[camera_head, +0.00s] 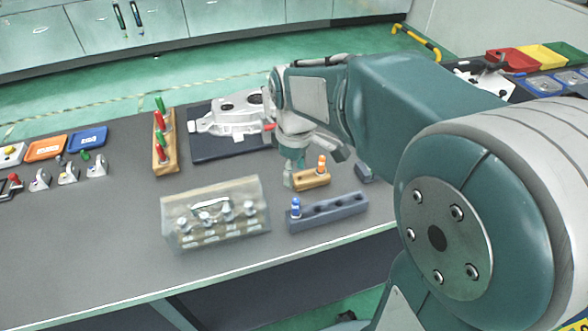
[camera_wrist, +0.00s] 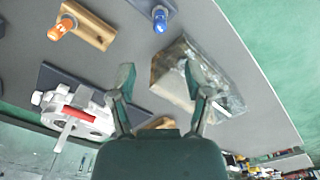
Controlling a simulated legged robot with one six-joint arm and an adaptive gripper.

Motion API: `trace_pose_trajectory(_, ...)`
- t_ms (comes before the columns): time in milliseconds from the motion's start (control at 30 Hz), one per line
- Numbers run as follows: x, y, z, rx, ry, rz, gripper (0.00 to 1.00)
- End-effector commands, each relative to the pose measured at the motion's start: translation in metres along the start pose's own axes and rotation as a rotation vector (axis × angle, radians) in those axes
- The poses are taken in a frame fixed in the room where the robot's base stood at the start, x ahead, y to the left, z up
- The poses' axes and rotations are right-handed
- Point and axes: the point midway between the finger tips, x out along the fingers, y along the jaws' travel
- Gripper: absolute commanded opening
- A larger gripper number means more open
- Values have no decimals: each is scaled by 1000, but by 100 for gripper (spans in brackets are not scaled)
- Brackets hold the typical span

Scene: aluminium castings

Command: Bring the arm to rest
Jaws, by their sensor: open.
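My arm reaches in from the right in the head view and bends down over the grey workbench (camera_head: 110,245). My gripper (camera_head: 289,178) hangs just left of a small wooden block (camera_head: 312,181) with an orange-topped piece (camera_head: 322,164). In the wrist view my gripper (camera_wrist: 162,78) has its two fingers spread, with nothing held between them. The wooden block (camera_wrist: 92,25) and the orange-topped piece (camera_wrist: 62,26) show at the upper left there. Whether the fingertips touch anything is unclear.
An aluminium casting (camera_head: 232,118) lies on a dark plate behind my gripper. A clear-covered box (camera_head: 215,213) and a blue-grey rack (camera_head: 328,212) stand in front. A wooden rack (camera_head: 164,150) with red and green pieces stands left. The bench's front left is clear.

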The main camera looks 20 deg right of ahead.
Motion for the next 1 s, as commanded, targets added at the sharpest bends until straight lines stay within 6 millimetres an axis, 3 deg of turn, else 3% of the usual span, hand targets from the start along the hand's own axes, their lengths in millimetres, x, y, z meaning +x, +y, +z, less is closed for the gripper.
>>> trace_pose_trajectory(233,0,0,1,3,2,2,64)
trace_pose_trajectory(367,-11,-8,9,59,32,30,64)
trace_pose_trajectory(700,-47,-57,58,422,234,149,64)
trace_pose_trajectory(1000,-53,-93,94,708,426,192,64)
